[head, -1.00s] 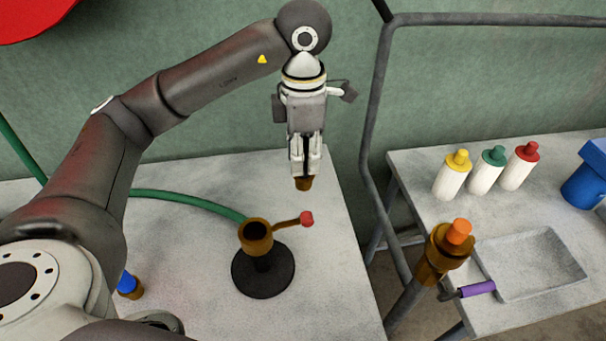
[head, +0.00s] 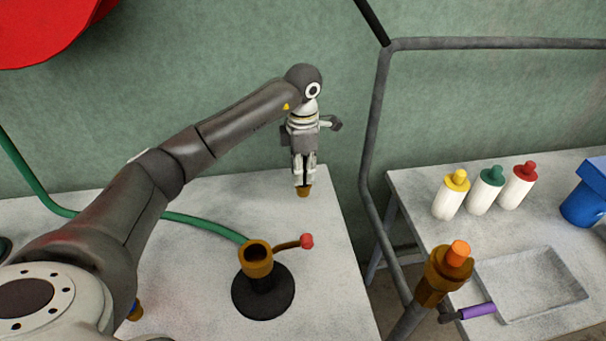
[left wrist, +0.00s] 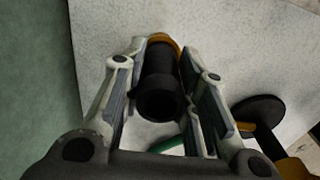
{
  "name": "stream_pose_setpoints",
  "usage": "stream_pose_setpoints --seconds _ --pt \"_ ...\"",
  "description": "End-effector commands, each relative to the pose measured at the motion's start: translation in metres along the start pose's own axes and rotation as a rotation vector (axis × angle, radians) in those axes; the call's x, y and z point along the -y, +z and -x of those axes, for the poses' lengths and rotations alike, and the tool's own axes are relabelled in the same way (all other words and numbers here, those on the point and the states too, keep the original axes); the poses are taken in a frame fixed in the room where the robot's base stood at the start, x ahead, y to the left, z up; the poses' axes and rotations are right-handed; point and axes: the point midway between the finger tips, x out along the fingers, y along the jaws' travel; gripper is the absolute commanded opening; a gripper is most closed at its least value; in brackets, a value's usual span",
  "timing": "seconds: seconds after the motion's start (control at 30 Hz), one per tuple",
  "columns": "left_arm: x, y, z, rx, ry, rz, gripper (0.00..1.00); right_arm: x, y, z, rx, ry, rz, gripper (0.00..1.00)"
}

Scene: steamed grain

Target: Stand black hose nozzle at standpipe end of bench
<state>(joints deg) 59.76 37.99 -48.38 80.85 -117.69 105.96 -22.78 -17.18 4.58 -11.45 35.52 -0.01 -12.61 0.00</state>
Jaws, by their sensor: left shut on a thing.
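My left gripper (head: 304,182) points down over the back right part of the grey bench (head: 335,270). It is shut on the black hose nozzle (left wrist: 160,85), which sits between the fingers in the left wrist view. The nozzle's brass end (head: 304,191) shows below the fingertips in the head view; whether it touches the bench I cannot tell. A brass standpipe (head: 440,278) with an orange plug and a purple-handled lever rises just right of the bench. My right gripper is not in view.
On the bench, a brass valve (head: 257,262) with a red-knobbed lever stands on a black round base, joined to a green hose (head: 205,225). A grey pipe frame (head: 372,150) stands right of the bench. A second table (head: 420,170) holds bottles and a tray (head: 530,285).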

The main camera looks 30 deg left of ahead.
Motion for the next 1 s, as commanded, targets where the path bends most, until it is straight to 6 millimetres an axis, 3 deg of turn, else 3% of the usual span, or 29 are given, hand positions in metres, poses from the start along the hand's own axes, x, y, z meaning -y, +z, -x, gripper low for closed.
stream_pose_setpoints --seconds 0.13,0.5,0.53,0.67,1.0 --pt "0.002 0.0 -0.019 -0.001 -0.004 -0.002 0.0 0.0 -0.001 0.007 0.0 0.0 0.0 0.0" --pt "0.001 0.0 -0.025 -0.001 -0.001 -0.002 0.0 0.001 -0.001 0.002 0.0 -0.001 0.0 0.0" --pt "0.001 0.0 -0.025 -0.001 -0.001 -0.002 0.3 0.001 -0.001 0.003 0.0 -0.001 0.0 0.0" --pt "0.001 0.0 -0.025 -0.001 -0.001 -0.001 0.47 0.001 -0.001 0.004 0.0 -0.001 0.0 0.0" --pt "0.001 0.0 -0.023 -0.001 -0.001 -0.001 0.49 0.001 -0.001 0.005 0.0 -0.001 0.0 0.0"
